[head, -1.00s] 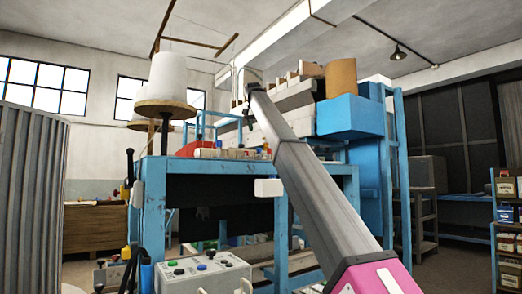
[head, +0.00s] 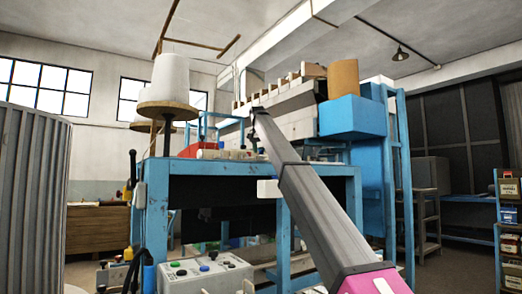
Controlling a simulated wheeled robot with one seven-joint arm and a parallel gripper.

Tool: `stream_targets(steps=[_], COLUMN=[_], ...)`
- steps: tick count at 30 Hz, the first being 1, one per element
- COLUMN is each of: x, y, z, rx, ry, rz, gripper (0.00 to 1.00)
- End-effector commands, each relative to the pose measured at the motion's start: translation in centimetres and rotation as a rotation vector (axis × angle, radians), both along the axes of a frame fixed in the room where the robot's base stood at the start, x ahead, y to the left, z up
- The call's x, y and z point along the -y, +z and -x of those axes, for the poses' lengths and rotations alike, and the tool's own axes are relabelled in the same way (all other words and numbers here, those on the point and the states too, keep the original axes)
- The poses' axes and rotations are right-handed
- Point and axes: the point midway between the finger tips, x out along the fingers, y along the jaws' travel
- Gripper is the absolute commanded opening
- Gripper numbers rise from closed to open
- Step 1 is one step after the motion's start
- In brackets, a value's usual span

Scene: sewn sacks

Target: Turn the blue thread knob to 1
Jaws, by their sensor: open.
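A pale control box (head: 235,273) stands low at the front, below the blue machine frame. Its top carries a blue knob (head: 213,255), a green knob (head: 204,268) and black knobs. I cannot read any marks or numbers or tell where the blue knob points. My gripper (head: 254,136) is at the far end of my raised grey arm, small and partly hidden by the arm. It is open, well above the box and apart from the knobs, in front of the machine's upper deck.
The blue machine frame (head: 155,210) fills the middle. A large white thread cone (head: 171,78) stands above its left corner. A blue bin (head: 348,117) is at the upper right. A grey corrugated panel (head: 33,185) blocks the left; shelves (head: 509,230) stand far right.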

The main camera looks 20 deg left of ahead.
Motion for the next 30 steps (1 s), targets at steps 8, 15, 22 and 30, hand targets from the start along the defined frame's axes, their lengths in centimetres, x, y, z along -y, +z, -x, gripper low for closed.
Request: stream_targets(steps=[8,15,22,30], x=[-0.01,-0.04,-0.13,-0.3], y=[0.03,0.05,0.08,0.11], z=[0.0,0.0,-0.05,-0.09], rx=[0.0,0.0,0.002,0.002], ry=[0.0,-0.017,-0.116,-0.324], rz=[0.0,0.001,0.001,0.002], gripper=[0.02,0.02,0.02,0.02])
